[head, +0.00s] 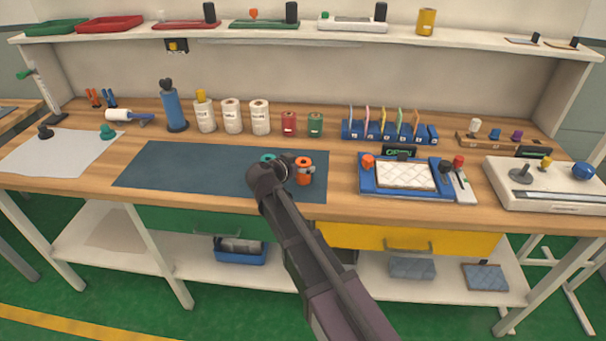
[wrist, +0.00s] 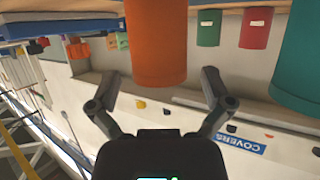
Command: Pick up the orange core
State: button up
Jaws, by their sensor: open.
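The orange core (head: 304,168) is a short cylinder on the dark blue mat (head: 190,170), just right of my gripper (head: 293,170) in the head view. In the wrist view the orange core (wrist: 157,45) is large at the top centre, ahead of and between the spread fingers of my gripper (wrist: 160,80). The fingers are open, with a visible gap on each side of the core. A teal core (head: 267,158) is partly hidden behind my arm; the wrist view shows it at the right (wrist: 298,70).
White rolls (head: 232,115) and a red (head: 288,123) and a green (head: 315,124) roll stand behind the mat. A blue tray (head: 365,182) with a white quilted pad lies to the right. The mat's left part is clear.

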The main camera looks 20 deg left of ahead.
jog(key=shift+w+d+f, duration=0.2)
jog(key=shift+w, duration=0.3)
jog(key=c, duration=1.1)
